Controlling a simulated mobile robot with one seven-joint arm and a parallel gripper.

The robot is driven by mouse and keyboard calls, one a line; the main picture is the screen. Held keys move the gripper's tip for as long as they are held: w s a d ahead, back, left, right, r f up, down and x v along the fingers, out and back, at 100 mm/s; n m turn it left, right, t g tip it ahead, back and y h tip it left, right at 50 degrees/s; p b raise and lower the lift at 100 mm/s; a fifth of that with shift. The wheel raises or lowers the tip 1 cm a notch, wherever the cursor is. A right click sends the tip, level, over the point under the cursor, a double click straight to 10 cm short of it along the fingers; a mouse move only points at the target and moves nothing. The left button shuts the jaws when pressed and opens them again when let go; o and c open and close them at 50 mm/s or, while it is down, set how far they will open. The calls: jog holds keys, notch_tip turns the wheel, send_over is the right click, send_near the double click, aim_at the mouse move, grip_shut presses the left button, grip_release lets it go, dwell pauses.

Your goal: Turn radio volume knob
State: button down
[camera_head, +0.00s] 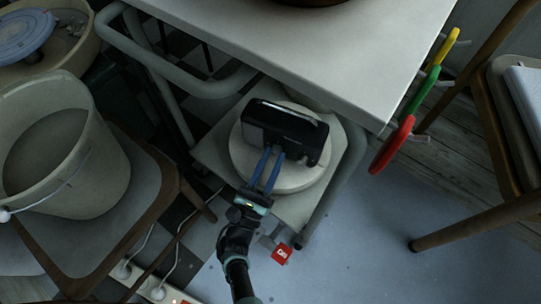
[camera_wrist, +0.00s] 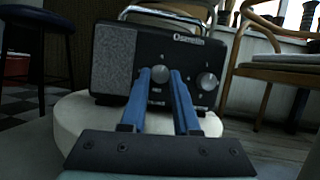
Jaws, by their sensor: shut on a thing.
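A dark radio (camera_head: 285,130) stands on a round pale disc (camera_head: 248,168) on the lower shelf of a white cart. In the wrist view the radio's front (camera_wrist: 130,45) faces me, with a grey speaker grille on the left and a carrying handle above. A silvery knob (camera_wrist: 160,75) sits at the middle of the front, between the fingertips. A second knob (camera_wrist: 207,81) is to its right, clear of the fingers. My gripper (camera_head: 274,151) reaches the radio's front with its blue fingers close together, shut on the middle knob. The fingers hide part of the radio's lower front.
The cart's white top (camera_head: 310,45) overhangs behind the radio. A bucket (camera_head: 62,150) stands on a chair (camera_head: 150,190) at the left. Another chair (camera_head: 500,130) is at the far right. A red tag (camera_head: 282,254) is near my arm.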

jog(key=shift+d+n+y+p, duration=0.1)
jog(key=shift+n+y+p, duration=0.3)
jog(key=shift+n, duration=0.7)
jog(key=c, duration=0.6)
grip_release()
jog(key=shift+c, duration=0.2)
jog(key=b+v, duration=0.1)
jog(key=v, duration=1.2)
jog(key=shift+f, duration=0.15)
jog(key=shift+d, duration=0.1)
